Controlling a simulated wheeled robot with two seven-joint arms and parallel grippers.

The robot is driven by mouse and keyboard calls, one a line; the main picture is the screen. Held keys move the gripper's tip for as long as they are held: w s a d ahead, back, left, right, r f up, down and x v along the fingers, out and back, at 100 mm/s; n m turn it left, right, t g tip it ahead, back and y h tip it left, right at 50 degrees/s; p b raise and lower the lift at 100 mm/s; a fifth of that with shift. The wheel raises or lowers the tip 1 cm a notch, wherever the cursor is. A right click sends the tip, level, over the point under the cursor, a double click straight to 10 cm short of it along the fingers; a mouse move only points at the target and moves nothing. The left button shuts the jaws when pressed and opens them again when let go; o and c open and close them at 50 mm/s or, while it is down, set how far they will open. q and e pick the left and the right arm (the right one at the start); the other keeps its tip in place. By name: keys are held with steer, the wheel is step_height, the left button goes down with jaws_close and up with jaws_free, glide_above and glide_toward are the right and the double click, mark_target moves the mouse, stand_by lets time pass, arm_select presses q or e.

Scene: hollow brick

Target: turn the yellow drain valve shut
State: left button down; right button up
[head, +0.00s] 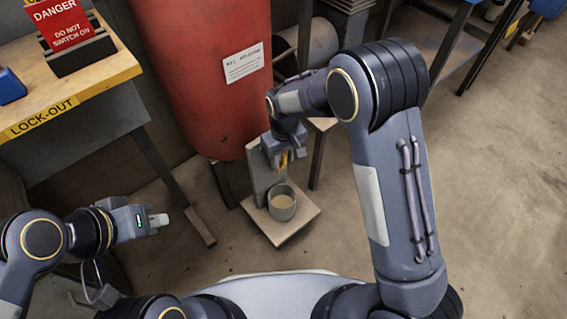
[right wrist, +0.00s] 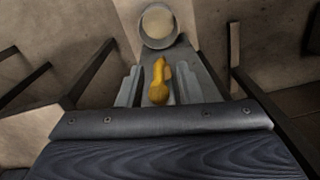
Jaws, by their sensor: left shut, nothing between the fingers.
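The yellow drain valve (head: 284,160) shows in the head view as a small yellow piece under the red tank, partly hidden by my right gripper (head: 281,153). In the right wrist view the valve's yellow handle (right wrist: 159,80) lies between the two grey fingers of the right gripper (right wrist: 159,86). It points up the picture, towards a cup. A gap shows on each side of the handle, so the fingers are open around it and seem not to touch it. My left gripper (head: 158,220) is shut and empty at the lower left, away from the valve.
The red tank (head: 205,75) stands behind the valve. A grey cup (head: 282,203) with pale contents stands on a small board (head: 301,216) below it. A lock-out bench (head: 110,72) with a danger sign is at the left. The floor at the right is clear.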

steer(key=shift+f, duration=0.85)
jaws_close()
